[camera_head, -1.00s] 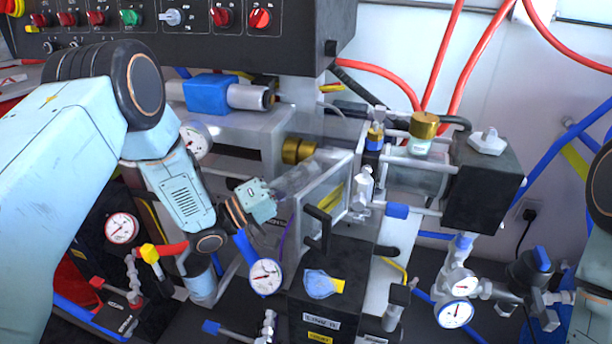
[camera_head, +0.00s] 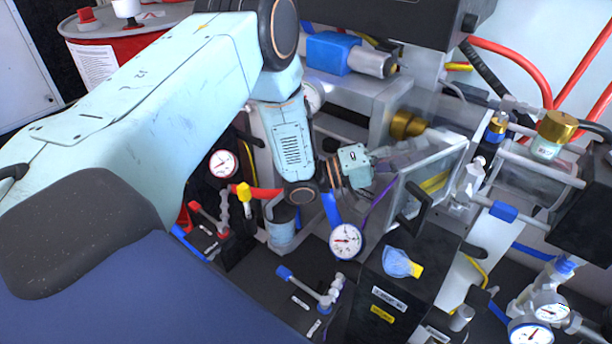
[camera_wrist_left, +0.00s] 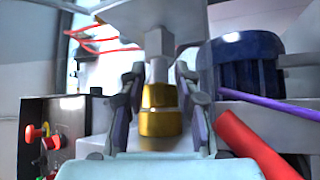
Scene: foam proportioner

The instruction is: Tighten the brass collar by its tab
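The brass collar (camera_head: 405,125) sits on the end of a horizontal fitting on the grey machine block. In the left wrist view a brass collar (camera_wrist_left: 159,112) hangs on a grey stem between the two fingers. My left gripper (camera_head: 385,160) is in front of and a little below the collar in the head view, fingers pointing right. In the left wrist view my left gripper (camera_wrist_left: 158,118) is open, with gaps visible at the collar's sides. I cannot make out the tab. My right gripper is out of view.
A clear panel (camera_head: 432,175) with a black handle stands just right of the gripper. A black box with a blue knob (camera_head: 398,262) is below it. A gauge (camera_head: 346,242) and a blue hose are close under the wrist. A brass-capped jar (camera_head: 557,128) stands right.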

